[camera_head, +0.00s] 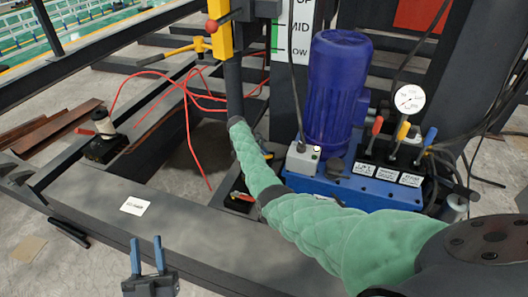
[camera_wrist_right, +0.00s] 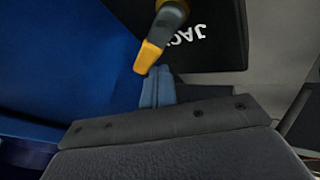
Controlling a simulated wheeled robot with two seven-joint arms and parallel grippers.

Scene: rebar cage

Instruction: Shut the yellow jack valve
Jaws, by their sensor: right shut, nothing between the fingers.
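In the head view a yellow lever (camera_head: 402,131) stands on the blue pump unit (camera_head: 378,189), between a red and a blue lever with white labels below. In the right wrist view a yellow handle tip (camera_wrist_right: 150,57) hangs just above my right gripper's blue fingers (camera_wrist_right: 157,88), before a dark block (camera_wrist_right: 215,40) with white lettering. I cannot tell whether it touches them. The right fingers are together and empty. In the head view I cannot make out my right gripper. My left gripper (camera_head: 147,256) is low at the left, its blue fingers apart and empty.
A blue motor (camera_head: 335,90) and a gauge (camera_head: 409,99) stand by the pump unit. A yellow post (camera_head: 218,30) with a red ball, and red hoses (camera_head: 185,88), are at the upper left. A dark beam (camera_head: 190,222) crosses the foreground. My green-sleeved arm hides part of the middle.

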